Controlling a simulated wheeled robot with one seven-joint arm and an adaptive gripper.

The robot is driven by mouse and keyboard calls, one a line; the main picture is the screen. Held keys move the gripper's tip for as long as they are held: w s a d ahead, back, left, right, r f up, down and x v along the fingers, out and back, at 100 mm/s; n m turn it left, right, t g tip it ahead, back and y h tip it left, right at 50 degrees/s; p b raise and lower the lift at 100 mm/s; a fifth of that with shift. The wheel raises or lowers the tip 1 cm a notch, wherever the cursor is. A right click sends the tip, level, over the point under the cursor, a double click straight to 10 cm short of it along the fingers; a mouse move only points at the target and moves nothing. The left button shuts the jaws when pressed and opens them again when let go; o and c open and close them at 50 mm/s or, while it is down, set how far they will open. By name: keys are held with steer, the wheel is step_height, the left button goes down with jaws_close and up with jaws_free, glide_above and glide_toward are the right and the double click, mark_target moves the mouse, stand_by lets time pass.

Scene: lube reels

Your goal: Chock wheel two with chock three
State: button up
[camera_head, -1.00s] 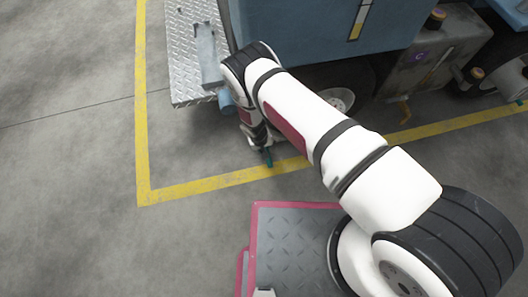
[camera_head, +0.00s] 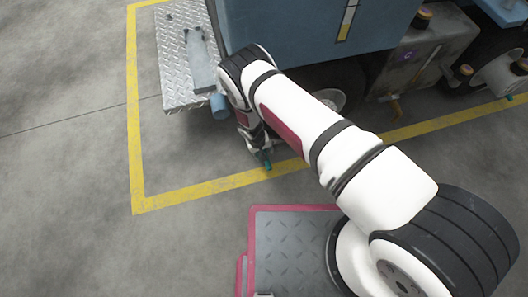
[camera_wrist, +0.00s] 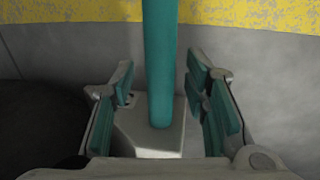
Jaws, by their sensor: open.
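My gripper (camera_head: 262,158) hangs low by the yellow floor line, beside the truck's underside. In the wrist view my gripper (camera_wrist: 165,105) is open, with teal pads on both sides. A teal upright bar (camera_wrist: 160,60) stands between the pads, with a gap on each side. Its lower end meets a pale grey block (camera_wrist: 150,135), probably a chock with its handle; no number shows. A wheel with a pale hub (camera_head: 330,100) is under the blue body, partly hidden by my arm. I cannot tell which wheel it is.
The blue truck body (camera_head: 290,35) and a diamond-plate step (camera_head: 180,60) overhang the area near my gripper. A grey box (camera_head: 425,60) hangs to the right. A yellow line (camera_head: 190,197) marks the floor. Open concrete lies to the left.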

steer(key=shift+r, duration=0.1)
step_height(320, 180, up, 7)
steer(key=a, duration=0.1)
steer(key=shift+s+a, duration=0.2)
steer(key=shift+r, duration=0.1)
